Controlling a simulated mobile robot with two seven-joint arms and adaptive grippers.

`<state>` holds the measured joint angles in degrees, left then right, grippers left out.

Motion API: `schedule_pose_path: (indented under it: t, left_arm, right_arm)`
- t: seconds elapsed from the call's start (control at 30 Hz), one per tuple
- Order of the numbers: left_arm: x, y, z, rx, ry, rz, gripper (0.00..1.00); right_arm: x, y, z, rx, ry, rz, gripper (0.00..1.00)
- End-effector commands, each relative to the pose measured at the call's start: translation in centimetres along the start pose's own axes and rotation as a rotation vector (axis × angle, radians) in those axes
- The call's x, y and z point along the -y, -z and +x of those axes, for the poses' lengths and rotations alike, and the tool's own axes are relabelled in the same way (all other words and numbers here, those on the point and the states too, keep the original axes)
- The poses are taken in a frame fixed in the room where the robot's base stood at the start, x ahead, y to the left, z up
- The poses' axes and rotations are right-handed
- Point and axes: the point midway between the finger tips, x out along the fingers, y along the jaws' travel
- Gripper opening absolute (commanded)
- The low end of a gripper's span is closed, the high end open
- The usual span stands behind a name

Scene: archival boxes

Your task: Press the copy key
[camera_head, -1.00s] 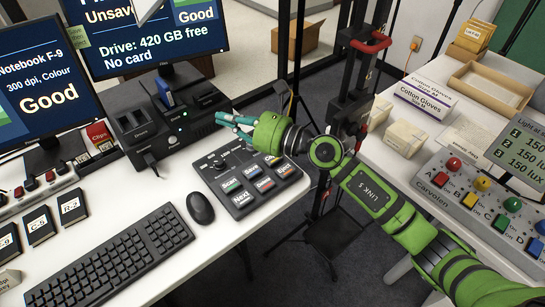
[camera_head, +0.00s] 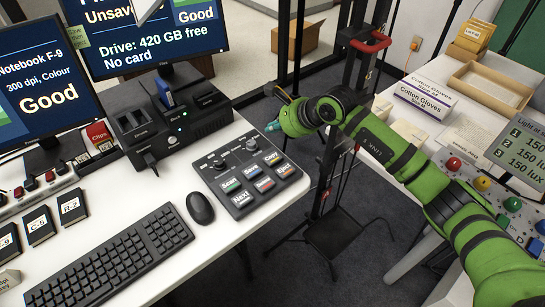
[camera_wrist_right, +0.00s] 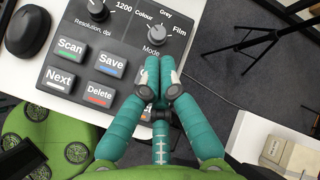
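The copy key (camera_head: 273,158) is the upper right key on the dark control panel (camera_head: 225,158) at the right edge of the desk, in the head view. My right gripper (camera_head: 271,126) is beyond and above the panel's upper right corner, with only a bit of teal finger showing. In the right wrist view, my right gripper (camera_wrist_right: 158,85) has its teal fingers together at the tips, with nothing seen between them. My left gripper is not in view.
A mouse (camera_head: 200,208) and keyboard (camera_head: 118,262) lie left of the panel. A black dock (camera_head: 170,120) with a blue card stands behind it. Two knobs (camera_head: 236,153) rise from the panel. A gap separates this desk from the right table (camera_head: 440,88).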

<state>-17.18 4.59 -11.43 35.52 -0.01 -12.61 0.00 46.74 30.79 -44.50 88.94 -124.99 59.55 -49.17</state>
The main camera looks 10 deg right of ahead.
Motion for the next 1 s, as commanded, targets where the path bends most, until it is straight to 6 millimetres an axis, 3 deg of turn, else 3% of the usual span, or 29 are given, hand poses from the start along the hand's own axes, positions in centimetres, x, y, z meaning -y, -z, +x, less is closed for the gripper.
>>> schedule_pose_path:
  t: [0.37,0.7,1.0]
  left_arm:
    - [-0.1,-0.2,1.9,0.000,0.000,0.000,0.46]
    - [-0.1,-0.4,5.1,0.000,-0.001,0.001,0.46]
    - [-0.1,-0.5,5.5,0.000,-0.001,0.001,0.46]
  right_arm:
    - [-1.8,1.7,2.5,0.001,-0.002,0.002,0.00]
    - [-4.2,4.1,5.8,0.001,0.000,0.001,0.00]
    - [-4.4,4.4,6.1,0.002,0.000,0.001,0.00]
